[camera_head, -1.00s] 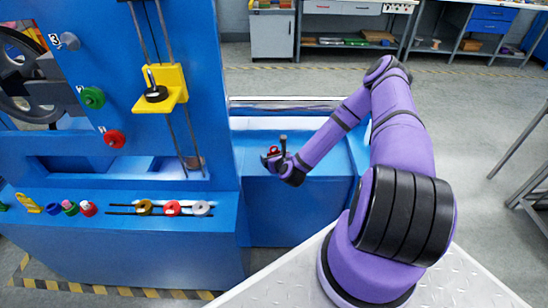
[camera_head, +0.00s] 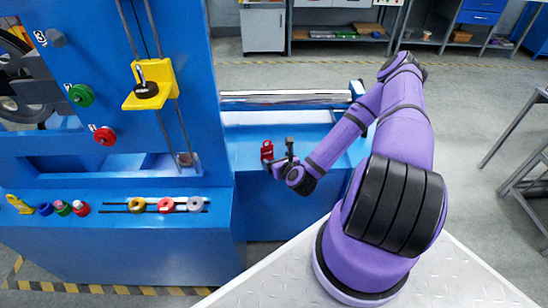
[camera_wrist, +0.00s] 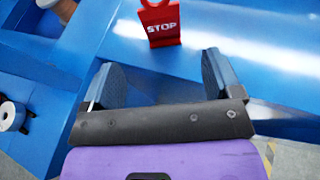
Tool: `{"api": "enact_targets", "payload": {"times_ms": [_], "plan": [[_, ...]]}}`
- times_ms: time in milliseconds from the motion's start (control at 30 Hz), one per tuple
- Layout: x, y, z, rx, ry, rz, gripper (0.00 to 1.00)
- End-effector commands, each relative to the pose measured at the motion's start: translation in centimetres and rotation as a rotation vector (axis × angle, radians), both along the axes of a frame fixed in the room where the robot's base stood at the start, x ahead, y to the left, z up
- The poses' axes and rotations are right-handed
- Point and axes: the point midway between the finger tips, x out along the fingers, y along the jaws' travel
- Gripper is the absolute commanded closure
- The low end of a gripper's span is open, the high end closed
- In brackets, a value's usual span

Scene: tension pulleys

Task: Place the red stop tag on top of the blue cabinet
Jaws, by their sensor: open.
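The red stop tag (camera_head: 267,151) stands upright on the blue cabinet (camera_head: 243,150), on its top surface near the tall blue machine. In the wrist view the tag (camera_wrist: 160,24) shows its white STOP lettering and rests on the blue surface. My gripper (camera_head: 279,160) is just to the right of the tag in the head view. In the wrist view its two fingers (camera_wrist: 156,72) are spread wide with nothing between them, and the tag is beyond the fingertips, apart from them.
The tall blue machine (camera_head: 120,100) stands at the left with a yellow bracket (camera_head: 150,85), a green knob (camera_head: 81,95) and a red knob (camera_head: 104,136). Its ledge holds several coloured rings and pegs. A metal rail (camera_head: 285,97) runs behind the cabinet top.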

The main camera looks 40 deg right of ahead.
Motion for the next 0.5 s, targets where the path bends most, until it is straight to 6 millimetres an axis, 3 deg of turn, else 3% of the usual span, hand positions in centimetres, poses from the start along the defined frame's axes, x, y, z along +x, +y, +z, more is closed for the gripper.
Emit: {"api": "enact_targets", "payload": {"times_ms": [267, 500], "plan": [[-0.5, 0.1, 0.4, -0.015, 0.005, 0.014, 0.16], [1.0, 0.1, 2.5, -0.233, 0.096, 0.235, 0.16]]}}
